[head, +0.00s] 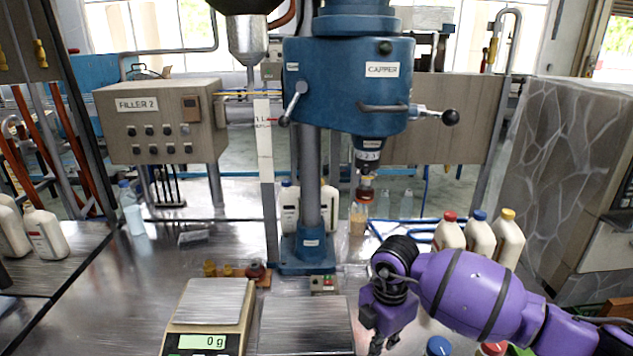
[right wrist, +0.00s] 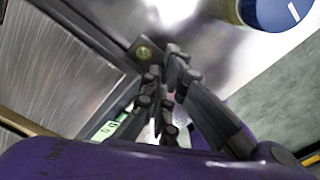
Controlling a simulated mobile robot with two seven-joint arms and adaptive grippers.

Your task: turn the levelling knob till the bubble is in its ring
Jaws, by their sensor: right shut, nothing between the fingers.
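My right gripper (head: 377,342) points down beside the right edge of a flat metal plate (head: 305,325) in the head view. In the right wrist view the fingers of my right gripper (right wrist: 164,66) are shut and empty. Just beyond the fingertips, a small round yellowish fitting (right wrist: 144,52) with a darker centre sits at the plate's corner; it may be the bubble level, but no bubble can be made out. I cannot pick out the levelling knob with certainty. My left gripper is out of view.
A scale (head: 208,343) reading 0 g stands left of the plate. A small box with red and green buttons (head: 323,284) is behind it. The blue capper (head: 348,85) towers behind. Blue (head: 438,346) and red (head: 494,348) caps are near the front, under my right arm.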

